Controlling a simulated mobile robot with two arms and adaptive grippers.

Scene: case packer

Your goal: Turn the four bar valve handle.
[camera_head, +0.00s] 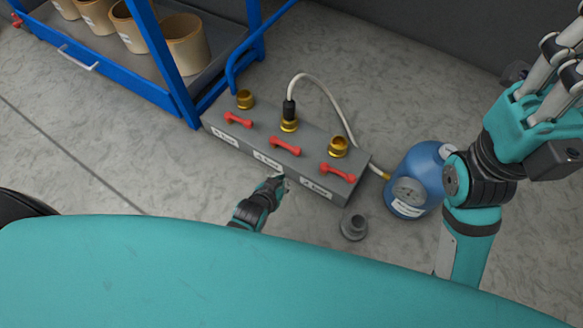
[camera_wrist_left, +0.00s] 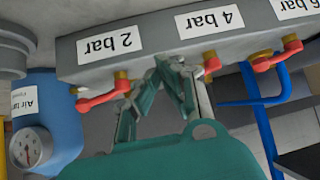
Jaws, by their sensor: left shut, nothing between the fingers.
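The grey valve block carries three red handles. The four bar handle (camera_head: 285,146) is the middle one; its red bar lies along the block. In the left wrist view it (camera_wrist_left: 190,70) shows beside the "4 bar" label, partly hidden behind my fingers. My left gripper (camera_head: 281,183) is at the block's front edge, in front of the middle handle. In the left wrist view its fingers (camera_wrist_left: 172,66) are shut and empty, with their tips close to that handle; I cannot tell whether they touch it. My right gripper (camera_head: 560,60) is raised at the right, away from the block; its fingertips are unclear.
The two bar handle (camera_head: 337,172) and six bar handle (camera_head: 238,119) flank the middle one. A hose (camera_head: 325,88) rises from the middle brass port. A blue air tank (camera_head: 425,165) stands right of the block, a blue rack (camera_head: 180,95) at its left.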

